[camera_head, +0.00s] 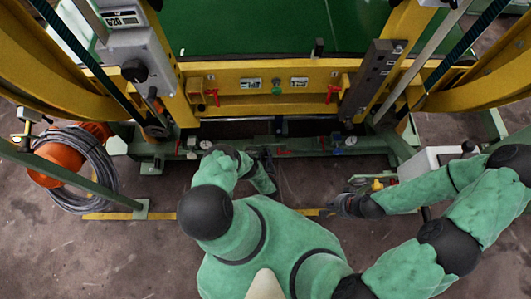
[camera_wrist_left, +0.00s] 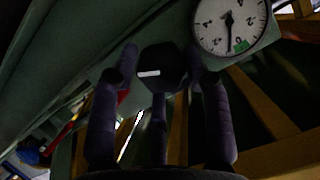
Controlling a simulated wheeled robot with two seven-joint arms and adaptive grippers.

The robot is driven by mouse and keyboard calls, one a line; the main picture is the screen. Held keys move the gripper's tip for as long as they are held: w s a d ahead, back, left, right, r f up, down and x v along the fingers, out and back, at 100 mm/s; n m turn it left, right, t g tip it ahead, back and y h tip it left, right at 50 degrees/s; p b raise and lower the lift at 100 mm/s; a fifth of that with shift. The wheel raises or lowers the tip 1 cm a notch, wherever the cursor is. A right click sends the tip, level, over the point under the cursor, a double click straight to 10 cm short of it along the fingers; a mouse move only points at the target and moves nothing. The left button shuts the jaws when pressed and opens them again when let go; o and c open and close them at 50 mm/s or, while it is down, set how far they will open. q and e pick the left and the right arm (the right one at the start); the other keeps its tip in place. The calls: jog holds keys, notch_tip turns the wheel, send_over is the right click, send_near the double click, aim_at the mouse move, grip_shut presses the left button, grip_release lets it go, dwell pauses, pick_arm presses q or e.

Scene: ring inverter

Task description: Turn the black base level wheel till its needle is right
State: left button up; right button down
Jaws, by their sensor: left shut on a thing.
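The black wheel (camera_wrist_left: 165,55), a dark knob with a white mark, sits between the fingers of my left gripper (camera_wrist_left: 161,72) in the left wrist view. That gripper is shut on it. A round white gauge (camera_wrist_left: 230,22) is up and to the right of the wheel. Its dark needle points about straight down, just left of a green mark (camera_wrist_left: 240,45). In the head view my left gripper (camera_head: 267,160) is at the green base beam, where the wheel is hidden. My right gripper (camera_head: 340,205) hangs apart from the beam; its fingers are too small to read.
The yellow frame (camera_head: 270,105) with red handles (camera_head: 212,95) stands behind the green base beam (camera_head: 300,146). Small gauges sit along the beam, left (camera_head: 205,144) and right (camera_head: 351,141). Coiled cable (camera_head: 85,170) lies at left. Floor (camera_head: 110,250) in front is clear.

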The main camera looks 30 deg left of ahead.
pick_arm(q)
jog(key=shift+s+a+f+n, duration=0.1)
jog(key=shift+s+f+n, duration=0.2)
jog(key=shift+s, duration=0.1)
jog(key=n+h, duration=0.1)
jog(key=n, duration=0.1)
jog(key=shift+s+n+t+h, duration=0.15)
jog(key=shift+n+t+h, duration=0.15)
jog(key=shift+t+h, duration=0.1)
jog(key=shift+f+n+t+h, duration=0.1)
jog(key=shift+n+t+h, duration=0.3)
jog(key=shift+n, duration=0.4)
jog(key=o, duration=1.1)
jog(key=shift+c, duration=0.2)
jog(key=shift+w+r, duration=0.25)
